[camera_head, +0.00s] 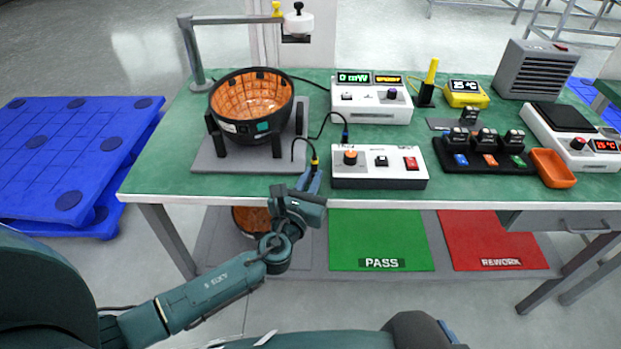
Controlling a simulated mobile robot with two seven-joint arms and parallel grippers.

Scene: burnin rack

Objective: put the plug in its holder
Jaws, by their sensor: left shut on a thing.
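My left gripper (314,181) is at the table's front edge, left of the white box with an orange knob. It is shut on the plug (315,161), a small yellow-topped piece with a thin black cable. The cable arches from the plug up and left to the grey base plate. The plug is upright or nearly so; its lower part is hidden between the fingers. I cannot make out its holder for certain. A second cable end with a blue part (345,136) stands behind the white box. My right gripper is out of view.
The white control box (380,176) is close to the right of my left gripper. A black bowl with orange lining (251,108) stands on a grey plate (204,160) behind left. A white meter box (371,107) stands further back. The green table (165,165) is clear at left.

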